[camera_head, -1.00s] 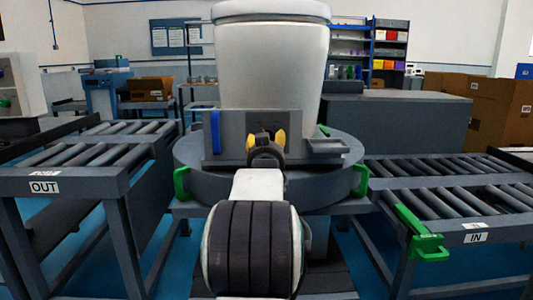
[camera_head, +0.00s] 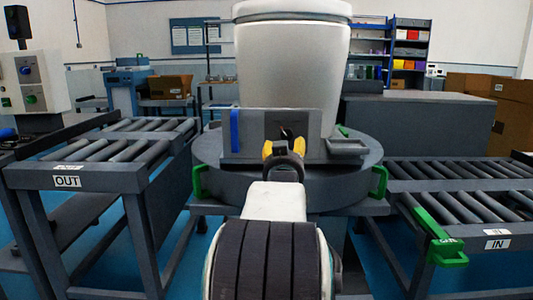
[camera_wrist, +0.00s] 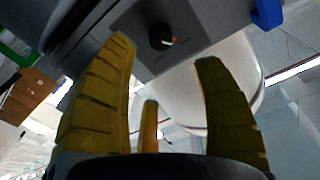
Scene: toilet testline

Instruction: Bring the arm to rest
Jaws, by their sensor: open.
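My gripper (camera_head: 284,149) is in the middle of the head view, in front of the grey fixture panel (camera_head: 256,128). Its yellow fingers are spread apart and hold nothing. In the wrist view my gripper (camera_wrist: 168,85) shows its yellow fingers apart, with the panel's dark plate and round knob (camera_wrist: 161,38) beyond them. My arm reaches forward from the bottom of the head view. I cannot tell the exact gap between the fingertips and the panel.
A white toilet (camera_head: 290,65) stands behind the panel on a round grey turntable (camera_head: 215,180) with green clamps (camera_head: 199,182). The OUT conveyor (camera_head: 110,178) is at left, the IN conveyor (camera_head: 470,222) at right. A control box (camera_head: 30,80) is at far left.

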